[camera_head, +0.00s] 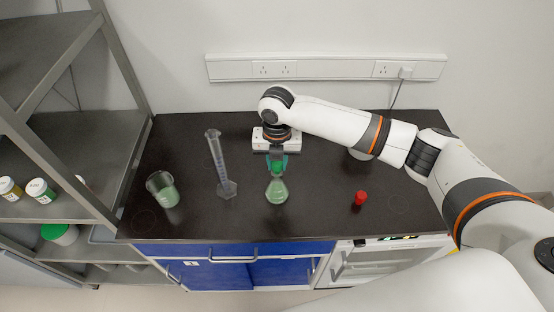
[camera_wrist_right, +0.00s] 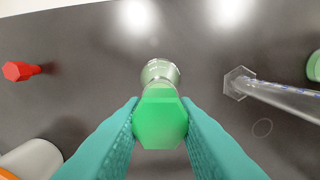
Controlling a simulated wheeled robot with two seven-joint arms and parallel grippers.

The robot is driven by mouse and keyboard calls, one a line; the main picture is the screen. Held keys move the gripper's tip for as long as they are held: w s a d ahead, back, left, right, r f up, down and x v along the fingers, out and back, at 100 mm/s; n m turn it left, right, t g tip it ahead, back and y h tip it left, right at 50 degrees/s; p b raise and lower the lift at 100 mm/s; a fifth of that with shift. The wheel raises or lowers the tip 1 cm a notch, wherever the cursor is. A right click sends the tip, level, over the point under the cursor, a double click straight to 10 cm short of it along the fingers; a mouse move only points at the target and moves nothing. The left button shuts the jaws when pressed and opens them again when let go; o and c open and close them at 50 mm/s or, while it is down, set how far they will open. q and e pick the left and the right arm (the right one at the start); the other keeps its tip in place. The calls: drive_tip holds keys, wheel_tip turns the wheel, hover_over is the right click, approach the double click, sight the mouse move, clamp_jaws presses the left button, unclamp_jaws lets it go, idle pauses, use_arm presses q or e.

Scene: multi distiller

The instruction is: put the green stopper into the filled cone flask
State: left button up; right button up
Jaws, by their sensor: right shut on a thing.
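The green stopper (camera_wrist_right: 160,122) is held between the teal fingers of my right gripper (camera_wrist_right: 160,130), which is shut on it. In the head view my right gripper (camera_head: 277,160) points down above the cone flask, with the stopper (camera_head: 277,168) at the flask's mouth. The cone flask (camera_head: 277,191) stands upright on the dark bench and holds green liquid. In the wrist view the flask (camera_wrist_right: 160,72) shows just beyond the stopper. I cannot tell whether the stopper is inside the neck or just above it. My left gripper is not in view.
A measuring cylinder (camera_head: 220,165) stands left of the flask, and a beaker with green liquid (camera_head: 163,189) is further left. A red stopper (camera_head: 360,198) is on the bench to the right. A white device (camera_head: 262,141) sits behind the gripper. The bench front between flask and red stopper is clear.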

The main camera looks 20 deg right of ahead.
drive_tip(key=shift+f, duration=0.5)
drive_tip(key=o, duration=1)
wheel_tip(320, 180, up, 11)
drive_tip(key=b, duration=0.2)
drive_tip(key=shift+f+b, duration=0.15)
drive_tip(key=shift+b, duration=0.2)
drive_tip(key=shift+r, duration=0.65)
